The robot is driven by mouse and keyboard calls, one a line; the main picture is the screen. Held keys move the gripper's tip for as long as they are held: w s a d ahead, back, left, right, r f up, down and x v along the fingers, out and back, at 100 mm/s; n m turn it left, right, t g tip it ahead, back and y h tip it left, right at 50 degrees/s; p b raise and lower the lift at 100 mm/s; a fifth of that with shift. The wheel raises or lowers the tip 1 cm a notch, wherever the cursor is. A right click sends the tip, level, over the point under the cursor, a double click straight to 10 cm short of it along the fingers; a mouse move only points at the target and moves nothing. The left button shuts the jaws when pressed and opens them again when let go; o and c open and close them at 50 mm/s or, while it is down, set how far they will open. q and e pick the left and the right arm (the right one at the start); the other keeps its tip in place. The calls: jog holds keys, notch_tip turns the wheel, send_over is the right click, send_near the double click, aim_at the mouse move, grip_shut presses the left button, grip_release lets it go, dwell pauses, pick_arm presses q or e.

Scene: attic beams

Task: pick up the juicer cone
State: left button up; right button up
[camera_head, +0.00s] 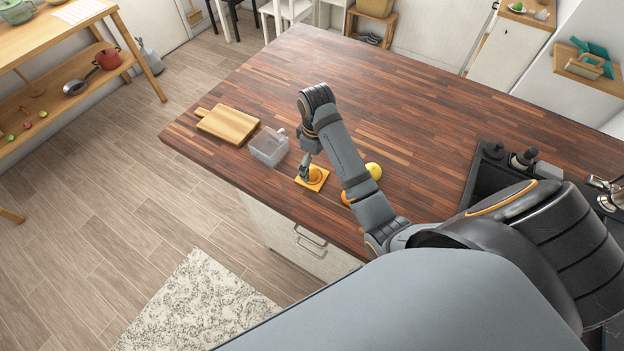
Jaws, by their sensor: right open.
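The juicer cone (316,174) appears to be the orange rounded piece in the middle of a flat yellow-orange square (318,184) on the wooden counter. My right gripper (305,176) is open and points down at the left side of the cone, partly covering it. I cannot tell whether the fingers touch it. My left gripper is not in view.
A clear container (268,148) and a cutting board (228,124) stand to the left on the counter (380,95). A yellow fruit (373,170) and an orange fruit (346,198) lie beside my right forearm. The counter's far part is clear.

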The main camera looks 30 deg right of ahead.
aim_at(315, 171)
jog(key=shift+f+b, duration=0.3)
jog(key=f+b, duration=0.3)
jog(key=shift+s+a+f, duration=0.2)
jog(key=shift+a+f, duration=0.05)
jog(key=shift+f, duration=0.1)
jog(key=shift+w+f, duration=0.1)
jog(key=shift+f, duration=0.25)
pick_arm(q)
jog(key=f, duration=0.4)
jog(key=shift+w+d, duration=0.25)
pick_arm(e)
jog(key=shift+r, duration=0.1)
jog(key=c, duration=1.1)
jog(key=shift+s, duration=0.2)
jog(key=c, duration=0.7)
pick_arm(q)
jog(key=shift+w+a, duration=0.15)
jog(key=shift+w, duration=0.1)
pick_arm(e)
jog(key=shift+c, duration=1.1)
